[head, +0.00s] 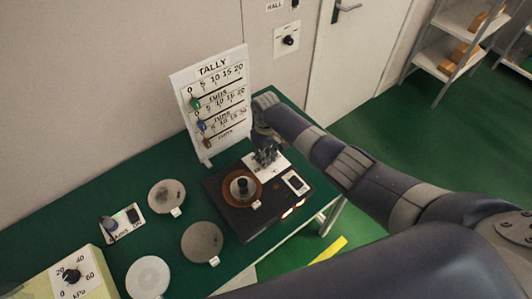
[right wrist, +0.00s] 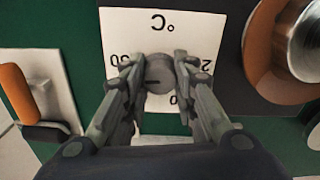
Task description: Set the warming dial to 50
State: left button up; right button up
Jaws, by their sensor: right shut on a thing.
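The warming dial is a small round grey knob (right wrist: 158,76) on a white plate marked °C, seen upside down in the right wrist view. Its numbers are partly covered by my fingers, and I cannot read its setting. My right gripper (right wrist: 159,72) is shut on the knob, one finger on each side. In the head view the right gripper (head: 266,156) hangs over the white dial plate (head: 279,168) at the back of a dark warming unit (head: 237,218) and hides the knob. My left gripper is not in view.
A brown dish with a metal cylinder (head: 242,187) sits close to the dial. A white TALLY board (head: 213,72) stands behind. Several round plates, a small switch plate (head: 297,182) and a kPa dial (head: 72,275) share the green table.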

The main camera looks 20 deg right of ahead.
jog(key=shift+r+m+p, duration=0.1)
jog(key=shift+m+p, duration=0.4)
jog(key=shift+m, duration=1)
jog(key=shift+w, duration=0.1)
jog(key=o, duration=1.1)
jog(key=shift+r, duration=0.1)
notch_tip(320, 180, up, 12)
jog(key=shift+f, duration=0.15)
